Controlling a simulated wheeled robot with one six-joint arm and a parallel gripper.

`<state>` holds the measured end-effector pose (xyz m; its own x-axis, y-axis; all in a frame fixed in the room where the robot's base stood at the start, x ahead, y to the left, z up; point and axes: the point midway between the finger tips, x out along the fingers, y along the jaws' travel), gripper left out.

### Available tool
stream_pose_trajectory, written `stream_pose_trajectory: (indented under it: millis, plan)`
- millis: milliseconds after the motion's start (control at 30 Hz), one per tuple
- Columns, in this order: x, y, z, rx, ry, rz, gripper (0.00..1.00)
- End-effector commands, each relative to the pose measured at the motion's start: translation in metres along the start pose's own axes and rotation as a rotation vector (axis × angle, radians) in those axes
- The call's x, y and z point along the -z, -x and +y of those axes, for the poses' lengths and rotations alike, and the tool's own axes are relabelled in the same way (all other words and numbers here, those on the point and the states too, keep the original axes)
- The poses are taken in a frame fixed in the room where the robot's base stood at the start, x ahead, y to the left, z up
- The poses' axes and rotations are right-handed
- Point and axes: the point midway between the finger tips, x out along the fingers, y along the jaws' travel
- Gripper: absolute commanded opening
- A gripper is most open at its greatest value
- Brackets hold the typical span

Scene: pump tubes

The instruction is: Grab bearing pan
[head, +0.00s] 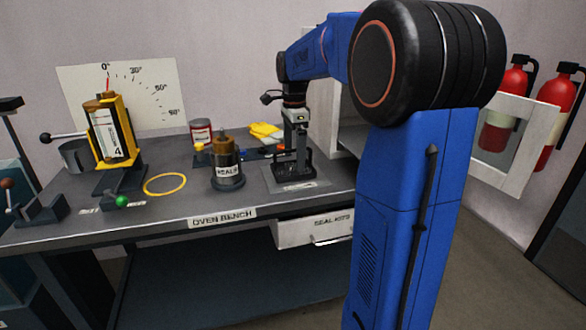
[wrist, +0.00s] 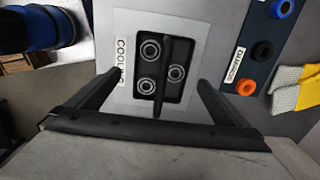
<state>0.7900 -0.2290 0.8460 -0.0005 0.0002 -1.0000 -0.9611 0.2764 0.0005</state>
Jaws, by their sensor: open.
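The bearing pan (wrist: 187,91) is a small dark tray with several rounded corners, lying on the light plate marked COOLING in the wrist view. It holds three ring-shaped bearings (wrist: 148,87), and a dark upright bar (wrist: 174,50) runs across its middle. In the head view the pan (head: 310,171) is at the right end of the bench. My gripper (wrist: 160,79) is open, with one finger on each side of the pan in the wrist view. In the head view my gripper (head: 294,150) points down over the pan. I cannot tell whether the fingers touch it.
Yellow-grey gloves (wrist: 295,88) and a dark strip with blue and orange rings (wrist: 262,51) lie right of the pan. A dark SEALS pot (head: 227,178) stands left of it in the head view. A white cabinet (head: 348,128) stands close behind on the right.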

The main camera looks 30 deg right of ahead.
Motion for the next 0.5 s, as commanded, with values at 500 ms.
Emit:
stream_pose_trajectory:
  millis: [500]
  plan:
    - [-0.002,-0.038,-0.002,0.001,0.0,0.0,1.0]
